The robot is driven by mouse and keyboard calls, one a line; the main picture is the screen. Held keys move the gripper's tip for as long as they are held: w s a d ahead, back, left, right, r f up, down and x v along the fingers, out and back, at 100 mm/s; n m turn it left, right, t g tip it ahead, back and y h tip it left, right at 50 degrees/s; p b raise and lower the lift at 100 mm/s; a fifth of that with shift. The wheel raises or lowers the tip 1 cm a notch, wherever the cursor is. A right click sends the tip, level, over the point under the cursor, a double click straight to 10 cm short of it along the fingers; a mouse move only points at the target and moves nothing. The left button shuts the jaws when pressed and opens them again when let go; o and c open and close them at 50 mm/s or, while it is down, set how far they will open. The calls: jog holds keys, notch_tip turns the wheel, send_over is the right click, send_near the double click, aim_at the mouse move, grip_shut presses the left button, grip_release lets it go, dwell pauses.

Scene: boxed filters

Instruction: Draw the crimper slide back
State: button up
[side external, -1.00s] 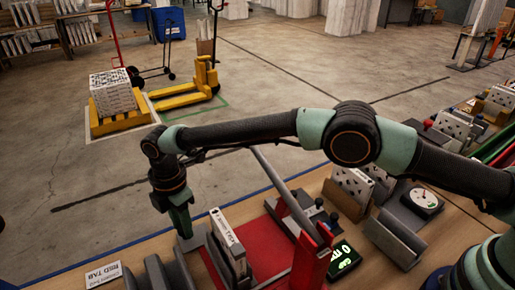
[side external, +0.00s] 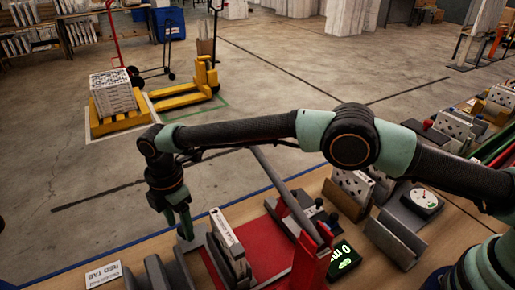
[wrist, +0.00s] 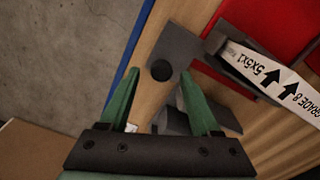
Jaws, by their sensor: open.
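The crimper slide appears to be a grey plate (wrist: 180,48) with a round black knob (wrist: 161,71), at the bench's edge in the wrist view. My gripper (wrist: 160,75) is open, with its green fingers on either side of the knob in that view and no visible contact. I cannot tell whether the fingertips are level with the knob. In the side view my gripper (side external: 183,230) points down beside the crimper's red bed (side external: 263,258), and the knob is hidden. A boxed filter (side external: 228,240) stands on the bed, its white label also showing in the wrist view (wrist: 262,72).
A grey lever (side external: 280,182) slants over the red frame (side external: 312,258). Grey curved pieces (side external: 157,272) and a RED TAB card (side external: 104,275) lie at the front left. A lit green display (side external: 344,258) and a grey holder (side external: 395,240) stand to the right.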

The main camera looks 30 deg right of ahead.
notch_tip(320, 180, up, 12)
jog(key=shift+f, duration=0.2)
dwell(0.4)
jog(key=d+r+m+t+y, duration=0.1)
jog(key=d+r+m, duration=0.55)
jog(key=d, duration=0.45)
jog(key=d+r+m+t, duration=0.2)
jog(key=d+r+m, duration=0.3)
jog(key=d+r, duration=0.45)
jog(key=s+d+f+m+t, duration=0.1)
jog(key=s+d+f+m, duration=0.2)
jog(key=s+d+m, duration=0.2)
jog(key=s+d+f+m+t+h, duration=0.1)
jog(key=s+d+f+m, duration=0.2)
jog(key=s+d+m, duration=0.3)
jog(key=s+d, duration=0.5)
jog(key=d, duration=0.2)
jog(key=shift+t, duration=0.3)
jog(key=shift+r, duration=0.1)
